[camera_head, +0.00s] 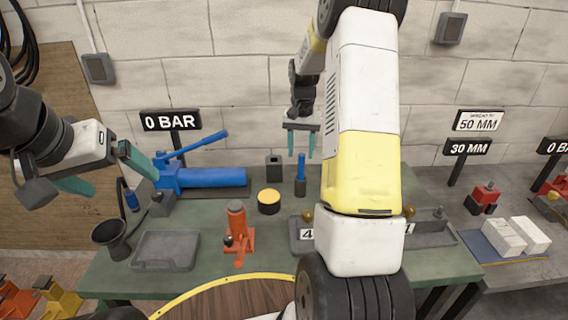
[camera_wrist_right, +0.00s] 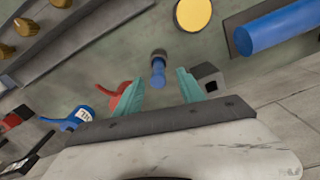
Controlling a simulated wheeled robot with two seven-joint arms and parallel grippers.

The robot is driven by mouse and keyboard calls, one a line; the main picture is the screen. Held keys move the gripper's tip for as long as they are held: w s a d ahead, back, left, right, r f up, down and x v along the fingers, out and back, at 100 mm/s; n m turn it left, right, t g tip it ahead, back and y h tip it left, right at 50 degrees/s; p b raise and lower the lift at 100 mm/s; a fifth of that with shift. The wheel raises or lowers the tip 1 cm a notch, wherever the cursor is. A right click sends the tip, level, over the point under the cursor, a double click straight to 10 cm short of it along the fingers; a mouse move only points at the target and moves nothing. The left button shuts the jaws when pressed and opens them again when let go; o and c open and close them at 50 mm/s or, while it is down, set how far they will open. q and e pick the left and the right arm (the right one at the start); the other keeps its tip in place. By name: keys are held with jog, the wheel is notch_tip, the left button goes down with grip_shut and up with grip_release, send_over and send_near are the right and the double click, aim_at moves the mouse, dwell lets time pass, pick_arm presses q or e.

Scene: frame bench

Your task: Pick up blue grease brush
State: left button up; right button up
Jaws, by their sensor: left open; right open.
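The blue grease brush (camera_head: 301,167) stands upright on the green bench, its blue handle above a dark lower part. My right gripper (camera_head: 301,143) is open and empty above it, teal fingers pointing down. In the right wrist view the brush (camera_wrist_right: 158,73) shows just beyond the space between the open fingertips (camera_wrist_right: 158,88); I see no contact. My left gripper (camera_head: 105,173) is open and empty at the left, beside the bench's back left area.
A dark block (camera_head: 274,168) and a yellow-topped tin (camera_head: 269,201) stand left of the brush. A blue pump (camera_head: 212,177) lies further left. An orange jack (camera_head: 237,233) and grey tray (camera_head: 166,251) are in front. My right arm hides part of the bench.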

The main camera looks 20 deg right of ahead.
aim_at(302, 164)
jog(key=f, duration=0.6)
jog(key=shift+d, duration=0.25)
grip_shut()
